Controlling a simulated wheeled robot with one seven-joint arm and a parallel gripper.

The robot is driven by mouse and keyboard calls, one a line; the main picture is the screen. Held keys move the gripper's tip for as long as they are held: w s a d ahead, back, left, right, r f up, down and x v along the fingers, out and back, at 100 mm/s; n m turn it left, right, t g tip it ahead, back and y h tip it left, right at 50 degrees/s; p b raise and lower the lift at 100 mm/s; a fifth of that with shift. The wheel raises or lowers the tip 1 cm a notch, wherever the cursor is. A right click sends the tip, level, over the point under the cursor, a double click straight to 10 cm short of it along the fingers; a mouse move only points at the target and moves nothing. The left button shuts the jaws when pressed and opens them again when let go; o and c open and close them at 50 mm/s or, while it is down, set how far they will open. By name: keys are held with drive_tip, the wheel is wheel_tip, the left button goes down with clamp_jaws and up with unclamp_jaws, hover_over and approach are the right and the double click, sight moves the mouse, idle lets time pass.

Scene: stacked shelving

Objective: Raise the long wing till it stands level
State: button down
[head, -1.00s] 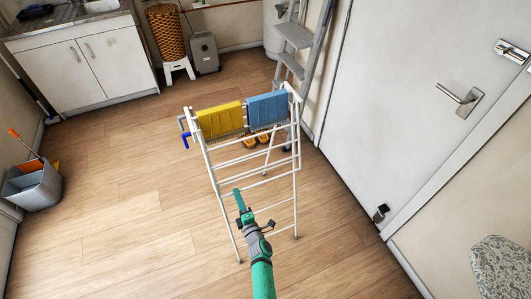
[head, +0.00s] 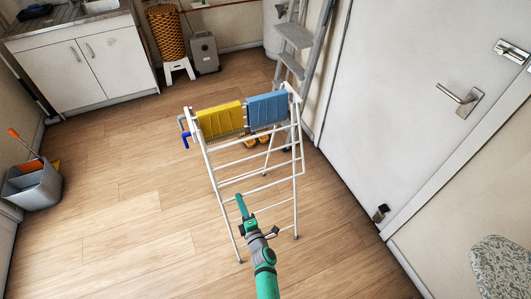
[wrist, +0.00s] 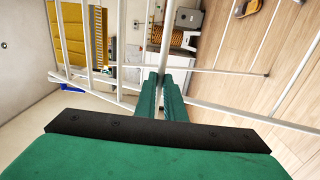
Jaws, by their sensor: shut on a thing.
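A white drying rack (head: 295,205) stands on the floor in the middle of the head view. Its long wing (head: 300,145) hangs steeply down on the side facing me, a ladder of thin white bars. My gripper (head: 240,199) is at the wing's lower left part. In the wrist view my two green fingers (wrist: 163,80) are close together on a white bar of the wing. The exact contact is partly hidden by the fingers. A yellow cloth (head: 219,120) and a blue cloth (head: 267,110) hang at the rack's top.
A blue hook-like part (head: 186,141) shows at the rack's upper left. A grey stepladder (head: 295,37) stands behind, near the white door (head: 420,110). A grey bucket (head: 30,187) stands far left. An ironing-board end (head: 500,268) is at lower right. The floor left of the rack is clear.

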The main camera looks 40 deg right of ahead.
drive_tip(key=shift+r, duration=0.1)
drive_tip(key=shift+s+a+r, duration=0.2)
drive_tip(key=shift+s+r, duration=0.25)
drive_tip(key=shift+s, duration=0.35)
drive_tip(key=shift+s+a+r, duration=0.15)
drive_tip(key=shift+s+r, duration=0.35)
drive_tip(key=shift+s, duration=0.25)
drive_tip(key=shift+s+a+r, duration=0.2)
drive_tip(key=shift+s+r, duration=0.25)
drive_tip(key=shift+s, duration=0.5)
drive_tip(key=shift+s+a+r, duration=0.3)
drive_tip(key=shift+s+r, duration=0.55)
drive_tip(key=shift+s, duration=0.2)
drive_tip(key=shift+s+a+r, duration=0.25)
drive_tip(key=shift+s+r, duration=0.6)
drive_tip(key=shift+s, duration=0.15)
drive_tip(key=shift+s+a+r, duration=0.25)
drive_tip(key=shift+s+r, duration=0.7)
drive_tip(key=shift+r, duration=0.1)
drive_tip(key=shift+s+a+r, duration=0.2)
drive_tip(key=shift+s+r, duration=0.7)
drive_tip(key=shift+r, duration=0.15)
